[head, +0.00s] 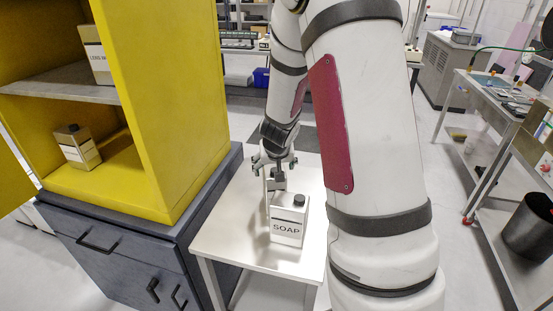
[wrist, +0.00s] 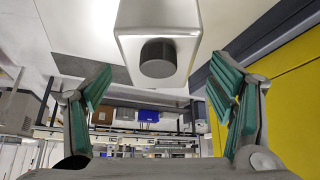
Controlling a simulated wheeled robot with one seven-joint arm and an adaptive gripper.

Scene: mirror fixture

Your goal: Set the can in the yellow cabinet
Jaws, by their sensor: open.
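The can (head: 288,222), a pale rectangular container labelled SOAP with a dark cap, stands upright on a small white table (head: 225,235). In the wrist view the can (wrist: 160,15) shows at the top with its cap toward me. My gripper (head: 277,172) is open, just behind the can in the head view. In the wrist view the fingers (wrist: 160,82) are spread, one to each side of the cap; whether they touch the can is unclear. The yellow cabinet (head: 185,90) stands open at the left, with a grey shelf inside; its yellow side also shows in the wrist view (wrist: 290,75).
A similar container (head: 77,147) stands on the cabinet floor, and another (head: 97,55) on the grey shelf (head: 60,92). The cabinet sits on a dark drawer unit (head: 110,255). A metal workbench (head: 480,100) and a dark bin (head: 530,228) are at right.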

